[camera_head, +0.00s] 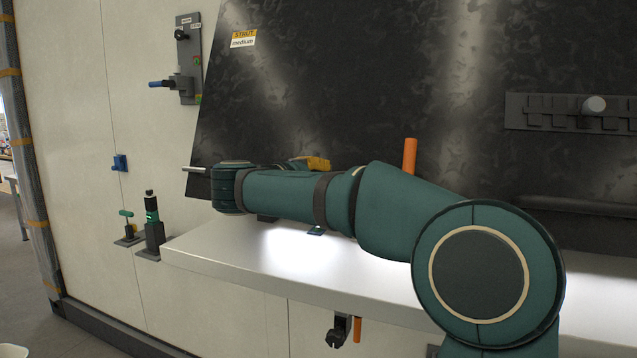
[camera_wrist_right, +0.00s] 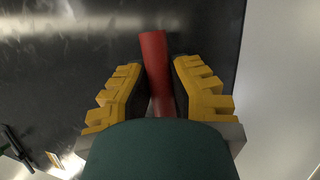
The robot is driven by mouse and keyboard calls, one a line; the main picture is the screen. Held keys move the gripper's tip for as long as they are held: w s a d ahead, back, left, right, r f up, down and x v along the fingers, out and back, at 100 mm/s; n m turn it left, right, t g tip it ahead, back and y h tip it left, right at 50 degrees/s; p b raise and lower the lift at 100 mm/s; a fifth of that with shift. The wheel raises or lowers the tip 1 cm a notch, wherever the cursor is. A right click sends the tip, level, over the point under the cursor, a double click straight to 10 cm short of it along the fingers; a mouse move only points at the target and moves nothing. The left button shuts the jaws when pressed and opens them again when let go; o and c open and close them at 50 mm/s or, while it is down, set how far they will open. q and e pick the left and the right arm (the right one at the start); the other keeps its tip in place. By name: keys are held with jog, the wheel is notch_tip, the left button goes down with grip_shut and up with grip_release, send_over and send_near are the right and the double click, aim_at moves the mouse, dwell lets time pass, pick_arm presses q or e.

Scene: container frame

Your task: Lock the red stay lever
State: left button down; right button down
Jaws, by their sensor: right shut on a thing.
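The red lever (camera_wrist_right: 156,65) shows in the right wrist view as a red rod standing between the yellow fingers of my right gripper (camera_wrist_right: 154,90). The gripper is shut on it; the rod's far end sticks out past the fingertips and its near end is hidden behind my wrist. In the head view my right arm reaches across from the right, and only a yellow bit of the gripper (camera_head: 314,163) shows above the forearm. The red lever is hidden there, and its lock cannot be made out. My left gripper is not in view.
A large dark panel (camera_head: 330,90) with a "STRUT medium" label (camera_head: 243,38) rises behind a light shelf (camera_head: 290,252). An orange bar (camera_head: 410,157) stands behind my arm. A blue-handled latch (camera_head: 185,82), a green-handled clamp (camera_head: 127,228) and a lower orange handle (camera_head: 357,329) are nearby.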

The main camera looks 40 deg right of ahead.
jog(key=shift+f+m+g, duration=0.25)
jog(key=shift+m+g, duration=0.05)
jog(key=shift+m, duration=0.3)
jog(key=c, duration=0.8)
grip_release()
jog(key=shift+c, duration=0.2)
jog(key=v, duration=1.2)
jog(key=shift+s+r, duration=0.1)
jog(key=shift+r, duration=0.05)
